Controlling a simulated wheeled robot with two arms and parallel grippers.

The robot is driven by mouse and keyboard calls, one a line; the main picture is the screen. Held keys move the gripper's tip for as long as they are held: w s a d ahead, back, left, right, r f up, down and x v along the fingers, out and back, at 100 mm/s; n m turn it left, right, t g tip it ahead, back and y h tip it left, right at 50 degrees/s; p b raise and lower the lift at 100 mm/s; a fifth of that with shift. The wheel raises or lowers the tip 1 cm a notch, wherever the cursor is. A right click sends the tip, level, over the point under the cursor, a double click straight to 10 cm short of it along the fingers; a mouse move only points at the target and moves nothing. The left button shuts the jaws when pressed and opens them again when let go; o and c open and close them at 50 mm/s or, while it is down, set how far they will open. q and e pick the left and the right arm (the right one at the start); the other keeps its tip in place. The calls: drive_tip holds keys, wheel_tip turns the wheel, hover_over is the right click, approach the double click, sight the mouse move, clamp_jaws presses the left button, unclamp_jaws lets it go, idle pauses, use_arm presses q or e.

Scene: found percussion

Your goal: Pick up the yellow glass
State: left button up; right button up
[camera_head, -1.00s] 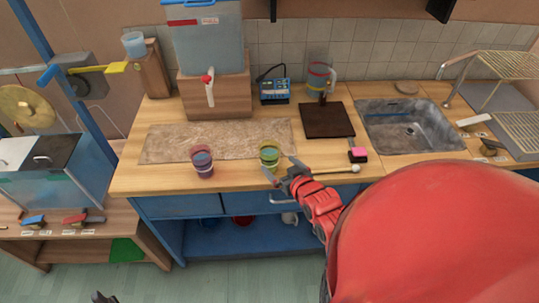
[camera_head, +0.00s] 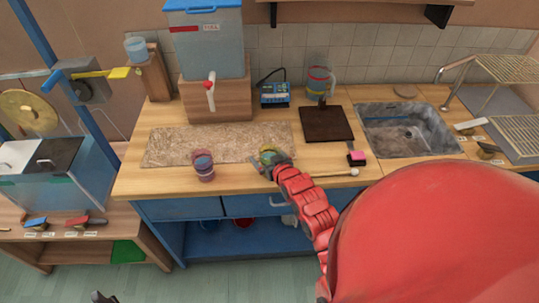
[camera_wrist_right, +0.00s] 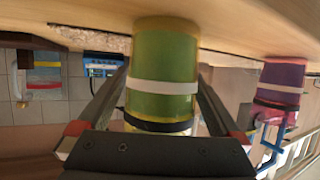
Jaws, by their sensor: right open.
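The yellow glass (camera_head: 267,152), yellow-green with dark and white bands, stands near the front edge of the counter. My right gripper (camera_head: 268,162) is at it and hides part of it in the head view. In the right wrist view, which is upside down, the yellow glass (camera_wrist_right: 165,65) is between the two open fingers, one on each side. I cannot tell whether they touch it. A dark tip at the bottom left of the head view seems to be my left gripper (camera_head: 103,297); its jaws are unclear.
A purple glass (camera_head: 204,170) stands to the left near the counter edge. A mallet (camera_head: 335,174) lies just right of my right gripper. A dark board (camera_head: 326,124), a pink-and-black block (camera_head: 357,158) and a sink (camera_head: 405,130) are farther right. A speckled mat (camera_head: 170,146) lies behind the glasses.

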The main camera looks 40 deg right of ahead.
drive_tip(key=shift+w+f, duration=0.15)
drive_tip(key=c, duration=1.6)
drive_tip(key=shift+r, duration=0.2)
